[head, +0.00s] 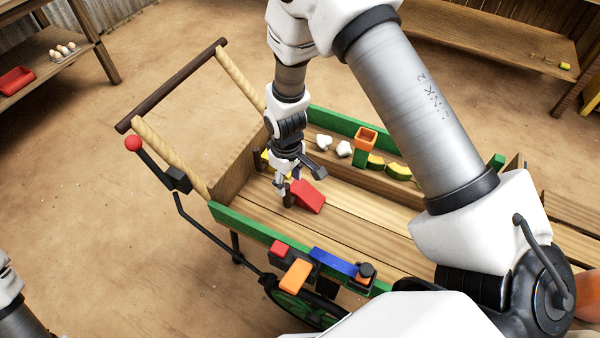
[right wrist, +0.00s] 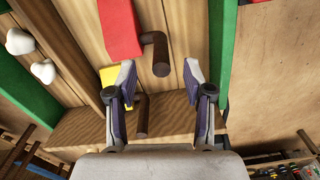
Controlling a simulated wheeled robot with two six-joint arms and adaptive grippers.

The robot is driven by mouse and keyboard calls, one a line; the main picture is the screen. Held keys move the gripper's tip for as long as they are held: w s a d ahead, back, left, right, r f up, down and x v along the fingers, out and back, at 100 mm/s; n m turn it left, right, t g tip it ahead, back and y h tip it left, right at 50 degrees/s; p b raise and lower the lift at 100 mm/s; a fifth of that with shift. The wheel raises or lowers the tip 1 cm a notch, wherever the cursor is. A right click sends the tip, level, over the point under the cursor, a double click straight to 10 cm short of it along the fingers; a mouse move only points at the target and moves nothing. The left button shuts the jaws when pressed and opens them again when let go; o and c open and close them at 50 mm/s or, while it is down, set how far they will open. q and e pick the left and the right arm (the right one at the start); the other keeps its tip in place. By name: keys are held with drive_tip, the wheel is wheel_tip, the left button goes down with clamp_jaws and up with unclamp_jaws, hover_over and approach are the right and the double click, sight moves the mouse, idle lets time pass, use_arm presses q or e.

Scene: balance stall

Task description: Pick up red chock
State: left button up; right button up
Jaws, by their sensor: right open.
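The red chock (head: 308,196) lies on the plank bed of the green-sided cart, with a dark brown peg handle beside my right gripper (head: 285,192). In the right wrist view the red chock (right wrist: 120,28) is at the top, and its brown handle (right wrist: 158,52) stands just beyond my fingertips, roughly between their lines. My right gripper (right wrist: 158,75) is open with nothing between its fingers. It is low over the bed; whether it touches the handle I cannot tell. Only a piece of my left arm shows at the left edge; its gripper is out of frame.
A yellow chock (right wrist: 112,76) with its own brown handle (right wrist: 142,115) lies near the cart's end board. White lumps (head: 344,149), an orange-topped green box (head: 364,140) and yellow-green pieces (head: 397,171) line the far side. Red, orange and blue items sit on the near rail (head: 245,228).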

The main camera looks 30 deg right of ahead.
sight(286, 195)
drive_tip(key=f, duration=0.8)
drive_tip(key=shift+w+a+f, duration=0.1)
drive_tip(key=shift+w+a, duration=0.1)
drive_tip(key=shift+w, duration=0.2)
clamp_jaws()
